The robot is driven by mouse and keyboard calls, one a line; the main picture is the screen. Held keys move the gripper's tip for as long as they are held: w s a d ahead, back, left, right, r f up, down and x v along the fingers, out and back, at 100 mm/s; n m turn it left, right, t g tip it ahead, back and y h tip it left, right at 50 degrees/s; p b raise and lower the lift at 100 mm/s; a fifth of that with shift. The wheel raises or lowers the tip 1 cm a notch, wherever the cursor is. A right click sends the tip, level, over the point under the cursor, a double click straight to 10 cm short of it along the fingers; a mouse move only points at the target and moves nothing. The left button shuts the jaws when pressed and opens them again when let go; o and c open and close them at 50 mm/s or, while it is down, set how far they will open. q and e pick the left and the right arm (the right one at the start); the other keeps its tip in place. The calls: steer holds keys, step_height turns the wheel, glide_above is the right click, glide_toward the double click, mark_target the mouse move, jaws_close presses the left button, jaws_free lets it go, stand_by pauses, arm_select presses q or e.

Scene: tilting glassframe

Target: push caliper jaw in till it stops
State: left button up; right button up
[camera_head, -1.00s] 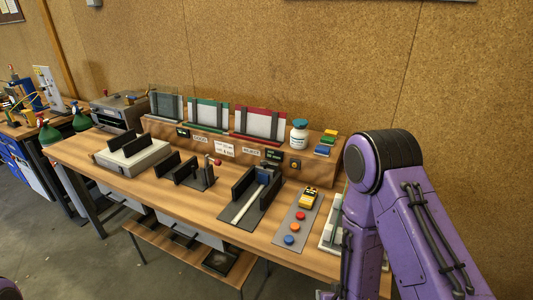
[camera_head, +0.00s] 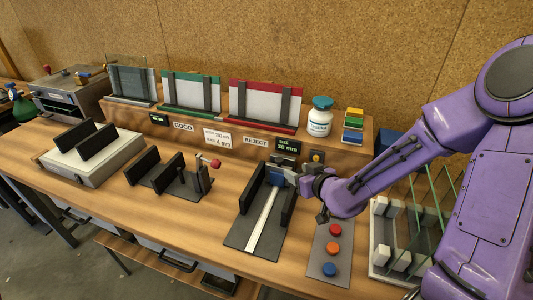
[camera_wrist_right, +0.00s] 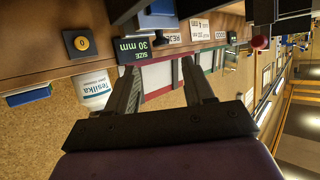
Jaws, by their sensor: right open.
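The caliper is a dark base plate (camera_head: 247,237) with a pale rail (camera_head: 262,222) along it and black upright walls. Its blue jaw (camera_head: 274,175) sits near the far end of the rail. My right gripper (camera_head: 291,178) is just right of the blue jaw, its fingers partly hidden in the head view. In the right wrist view, its two dark fingers (camera_wrist_right: 162,70) are apart with nothing between them. A blue part (camera_wrist_right: 160,12), probably the jaw, shows at the top edge there. Contact cannot be told. My left gripper is out of view.
A size display (camera_head: 288,147) reads 30 mm behind the caliper. A panel with red, orange and blue buttons (camera_head: 331,243) lies right of it, and a glass rack (camera_head: 380,235) beyond. A lever clamp fixture (camera_head: 196,182) stands left. A white bottle (camera_head: 320,117) stands behind.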

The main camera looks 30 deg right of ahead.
mark_target(280, 160)
steer(key=shift+w, duration=1.1)
steer(key=p+x, duration=0.1)
steer(key=x, duration=0.7)
steer(key=shift+w+f, duration=0.2)
steer(key=shift+w, duration=0.15)
steer(key=shift+s+r, duration=0.2)
steer(key=shift+s, duration=0.1)
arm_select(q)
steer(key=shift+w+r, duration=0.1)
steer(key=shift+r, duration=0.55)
arm_select(e)
steer(key=shift+w+f, duration=0.1)
steer(key=c, duration=0.8)
